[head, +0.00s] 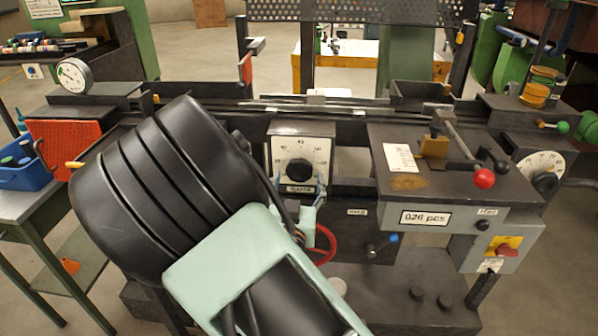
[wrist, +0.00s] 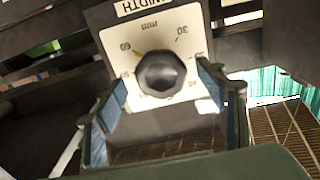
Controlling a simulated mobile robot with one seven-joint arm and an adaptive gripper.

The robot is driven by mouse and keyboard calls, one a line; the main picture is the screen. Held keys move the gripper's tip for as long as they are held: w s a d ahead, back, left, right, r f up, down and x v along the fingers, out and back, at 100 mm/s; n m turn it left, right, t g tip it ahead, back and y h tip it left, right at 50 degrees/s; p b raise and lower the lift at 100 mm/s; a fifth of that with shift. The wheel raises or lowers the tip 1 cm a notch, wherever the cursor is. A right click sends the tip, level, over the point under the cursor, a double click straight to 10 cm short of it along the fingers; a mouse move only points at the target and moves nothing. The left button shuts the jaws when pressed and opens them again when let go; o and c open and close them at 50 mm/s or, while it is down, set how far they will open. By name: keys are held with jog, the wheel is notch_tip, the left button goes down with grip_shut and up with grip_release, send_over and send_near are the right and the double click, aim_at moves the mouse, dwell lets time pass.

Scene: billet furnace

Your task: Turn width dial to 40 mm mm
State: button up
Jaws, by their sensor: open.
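The width dial is a black faceted knob (head: 299,170) on a white scale plate in the middle of the machine. In the wrist view the knob (wrist: 161,74) and its plate appear upside down, with 60 and 30 readable and the other numbers partly hidden. A small yellowish mark shows at the knob's upper left, near 60; I cannot read the setting surely. My gripper (wrist: 160,92) is open, with one blue-padded finger on each side of the knob's lower part. The right finger is close to the knob; contact cannot be told. In the head view my gripper (head: 308,196) is just below the dial.
A red-balled lever (head: 484,178) and a counter plate (head: 424,218) are on the right. A second round dial (head: 541,172) is at far right. A blue-knobbed lever (head: 384,243) stands low, right of the dial.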

aim_at(299, 174)
jog(key=shift+w, duration=2)
jog(key=c, duration=1.2)
